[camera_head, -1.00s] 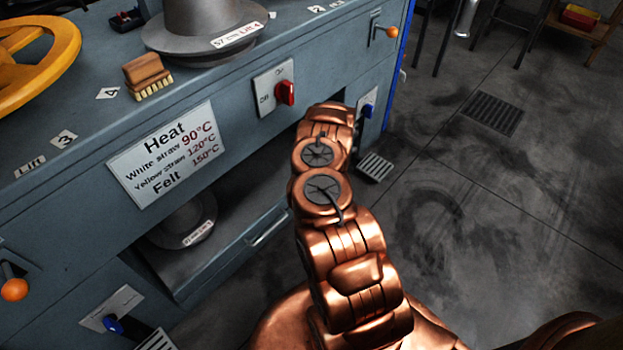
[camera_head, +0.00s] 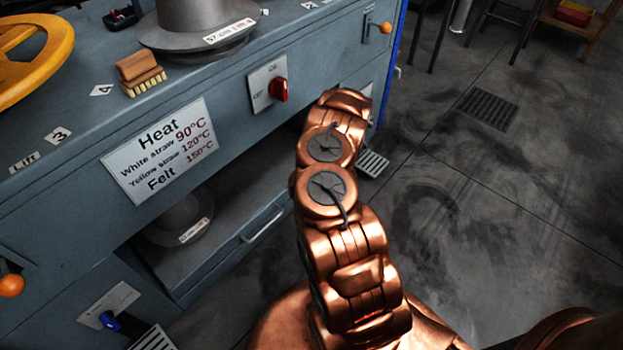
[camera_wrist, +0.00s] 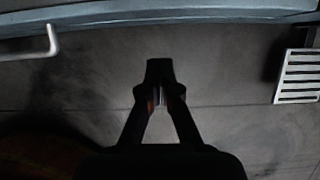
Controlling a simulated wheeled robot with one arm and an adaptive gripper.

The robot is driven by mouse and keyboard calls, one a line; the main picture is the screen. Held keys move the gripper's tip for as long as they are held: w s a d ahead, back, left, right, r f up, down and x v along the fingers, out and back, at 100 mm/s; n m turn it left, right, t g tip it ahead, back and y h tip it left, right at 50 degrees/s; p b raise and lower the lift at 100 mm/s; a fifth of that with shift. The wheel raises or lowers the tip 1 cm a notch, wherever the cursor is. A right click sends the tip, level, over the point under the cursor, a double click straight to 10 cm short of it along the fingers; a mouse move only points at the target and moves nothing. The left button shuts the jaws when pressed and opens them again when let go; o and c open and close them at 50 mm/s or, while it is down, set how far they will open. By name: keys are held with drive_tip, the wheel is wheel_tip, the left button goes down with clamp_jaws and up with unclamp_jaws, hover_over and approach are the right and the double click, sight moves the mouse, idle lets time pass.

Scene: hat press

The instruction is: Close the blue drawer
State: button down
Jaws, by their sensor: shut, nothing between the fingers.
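The blue-grey drawer (camera_head: 215,255) is pulled out from the lower front of the press in the head view, with a metal handle (camera_head: 262,225) on its front. A hat form with a label (camera_head: 195,231) sits inside it. In the wrist view, the drawer's front edge (camera_wrist: 190,15) runs across the top and the handle (camera_wrist: 40,45) is at upper left. My gripper (camera_wrist: 158,68) is shut and empty, over the floor, to the right of the handle and below the edge in the picture. I see no contact. In the head view, my arm hides the gripper.
The press top holds a grey hat form (camera_head: 195,25), a brush (camera_head: 138,72) and a yellow wheel (camera_head: 35,45). A red switch (camera_head: 279,89) projects from the front. A slotted step (camera_wrist: 298,75) is at right in the wrist view. The floor at right is open.

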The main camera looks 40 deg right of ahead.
drive_tip(key=p+v, duration=0.2)
drive_tip(key=v, duration=0.4)
drive_tip(key=shift+s+r, duration=0.25)
drive_tip(key=shift+r, duration=0.1)
drive_tip(key=shift+s+d, duration=0.1)
